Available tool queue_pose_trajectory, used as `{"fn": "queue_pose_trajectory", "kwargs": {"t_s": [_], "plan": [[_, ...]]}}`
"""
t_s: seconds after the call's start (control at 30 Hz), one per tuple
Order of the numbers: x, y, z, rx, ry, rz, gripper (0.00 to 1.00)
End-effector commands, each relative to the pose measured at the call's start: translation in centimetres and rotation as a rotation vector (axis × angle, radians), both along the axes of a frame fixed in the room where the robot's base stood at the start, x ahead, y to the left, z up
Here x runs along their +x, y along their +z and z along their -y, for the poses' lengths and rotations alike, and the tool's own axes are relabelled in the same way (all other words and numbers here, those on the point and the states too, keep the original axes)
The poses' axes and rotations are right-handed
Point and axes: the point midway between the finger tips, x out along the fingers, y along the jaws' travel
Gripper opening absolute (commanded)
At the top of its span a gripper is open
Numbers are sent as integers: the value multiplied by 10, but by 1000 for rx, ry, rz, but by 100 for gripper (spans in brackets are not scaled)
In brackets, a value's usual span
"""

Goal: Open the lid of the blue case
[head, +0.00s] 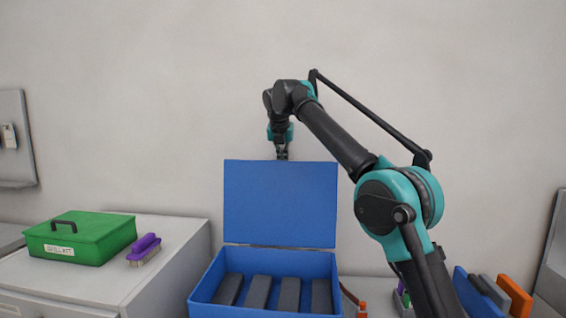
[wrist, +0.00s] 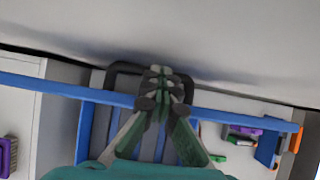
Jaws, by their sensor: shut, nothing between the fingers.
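The blue case (head: 265,309) stands in the lower middle of the head view. Its lid (head: 280,203) stands up near vertical at the back, so the case is open. Several dark grey slabs (head: 290,294) lie inside. My gripper (head: 283,157) is at the middle of the lid's top edge, pointing down. In the wrist view my gripper (wrist: 160,76) is shut and empty, over the lid's edge (wrist: 60,88) and in front of a dark handle loop (wrist: 120,68). I cannot tell whether the fingers touch the lid or handle.
A green box (head: 85,236) with a label and a purple brush (head: 146,245) sit on a pale cabinet (head: 165,272) at left. Blue, grey and orange items (head: 513,294) stand at lower right, beyond my arm. A plain wall (head: 180,90) rises behind the lid.

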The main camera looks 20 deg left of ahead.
Motion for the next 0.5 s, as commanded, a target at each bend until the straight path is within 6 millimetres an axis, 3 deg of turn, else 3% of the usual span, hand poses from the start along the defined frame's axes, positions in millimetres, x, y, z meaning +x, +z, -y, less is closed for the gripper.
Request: {"fn": "queue_pose_trajectory", "kwargs": {"t_s": [0.23,0.5], "plan": [[-5,4,-2,1,2,-5,0],[-23,40,5,1,2,-2,0]]}}
